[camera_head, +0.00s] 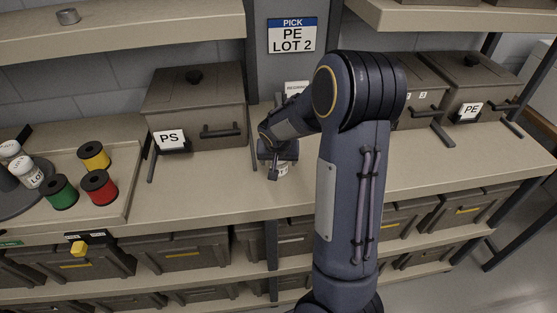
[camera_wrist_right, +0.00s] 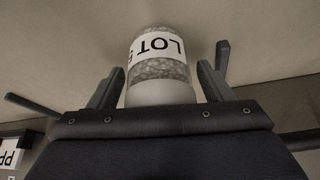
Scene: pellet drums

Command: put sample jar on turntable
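The sample jar (camera_wrist_right: 158,72) is clear with pale pellets, a white cap and a white "LOT" label; its number is partly hidden. In the head view only a bit of the jar (camera_head: 283,171) shows under my right gripper (camera_head: 277,165), on the shelf right of the PS bin. In the wrist view my right gripper (camera_wrist_right: 160,88) is open, its fingers on either side of the jar with small gaps. The dark round turntable (camera_head: 18,208) is at the far left, cut by the frame, with white-capped jars (camera_head: 28,172) on it. My left gripper is not in view.
Green (camera_head: 59,192), yellow (camera_head: 94,156) and red (camera_head: 99,187) spools stand beside the turntable on a tray. The PS bin (camera_head: 195,105) stands between the tray and my gripper. The PE bin (camera_head: 478,85) is at right. An upper shelf (camera_head: 120,35) overhangs the back.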

